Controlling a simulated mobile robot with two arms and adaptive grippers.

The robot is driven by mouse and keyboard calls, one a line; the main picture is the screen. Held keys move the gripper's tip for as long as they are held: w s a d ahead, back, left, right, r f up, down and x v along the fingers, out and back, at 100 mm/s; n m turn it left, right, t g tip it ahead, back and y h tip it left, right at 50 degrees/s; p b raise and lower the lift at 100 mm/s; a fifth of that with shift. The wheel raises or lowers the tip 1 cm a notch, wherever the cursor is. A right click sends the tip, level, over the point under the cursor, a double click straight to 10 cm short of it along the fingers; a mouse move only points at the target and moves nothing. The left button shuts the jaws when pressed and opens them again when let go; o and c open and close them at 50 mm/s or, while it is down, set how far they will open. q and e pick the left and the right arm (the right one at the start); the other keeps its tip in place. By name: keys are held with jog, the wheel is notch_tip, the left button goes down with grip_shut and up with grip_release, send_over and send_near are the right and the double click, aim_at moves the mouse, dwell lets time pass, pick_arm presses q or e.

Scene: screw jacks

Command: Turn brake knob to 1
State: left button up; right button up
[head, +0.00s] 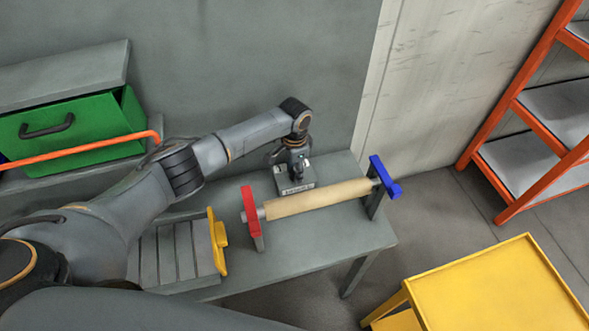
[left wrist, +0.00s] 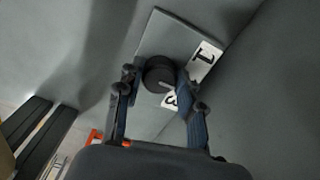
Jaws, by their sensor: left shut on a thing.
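The brake box (head: 296,188) is a small grey block on the grey bench, behind the roller. In the left wrist view, its grey face (left wrist: 178,33) carries a round black brake knob (left wrist: 159,71) with a short pale pointer mark. White labels "1" (left wrist: 206,55) and "3" (left wrist: 170,101) sit beside the knob. The mark points to the lower right, seemingly between the labels. My left gripper (head: 297,165) is above the box; in the wrist view its fingers (left wrist: 158,80) are shut on the knob from both sides. The right finger partly covers the plate near the labels. My right gripper is out of view.
A wooden roller (head: 318,198) lies between a red end (head: 251,212) and a blue end (head: 384,177) in front of the box. A yellow handle (head: 217,241) stands left. A green drawer (head: 75,135), orange shelf (head: 527,110) and yellow table (head: 492,290) surround the bench.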

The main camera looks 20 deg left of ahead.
pick_arm(q)
jog(key=n+p, duration=0.2)
jog(key=n, duration=0.1)
jog(key=shift+s+d+r+n+p, duration=0.1)
jog(key=shift+n+p, duration=1.3)
jog(key=shift+n, duration=1.2)
jog(key=o, duration=1.2)
notch_tip(320, 180, up, 12)
jog(key=shift+f, duration=0.15)
